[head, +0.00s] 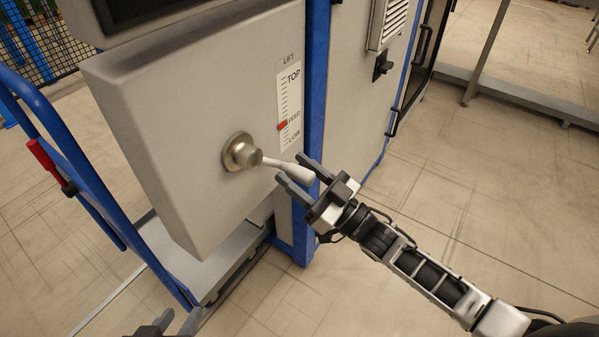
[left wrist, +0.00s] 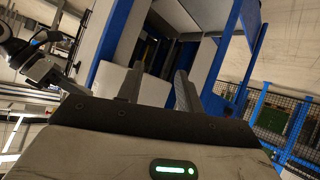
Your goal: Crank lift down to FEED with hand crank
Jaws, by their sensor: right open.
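The hand crank has a round metal hub (head: 241,152) on the grey panel (head: 190,110), and its pale handle (head: 297,171) points right and slightly down. The lift scale (head: 289,95) above it is marked TOP, FEED and LOW. Its red pointer (head: 282,125) is level with FEED, as far as I can tell. My right gripper (head: 296,172) is open, its two fingers on either side of the handle's outer end. I cannot tell whether they touch it. My left gripper (left wrist: 157,88) is open and empty in the left wrist view; only a bit shows at the head view's bottom edge.
A blue post (head: 315,80) stands right of the panel. A blue rail with a red lever (head: 45,163) is at the left. A black switch (head: 382,67) and a door handle are on the cabinet at the right. The tiled floor (head: 470,200) at right is clear.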

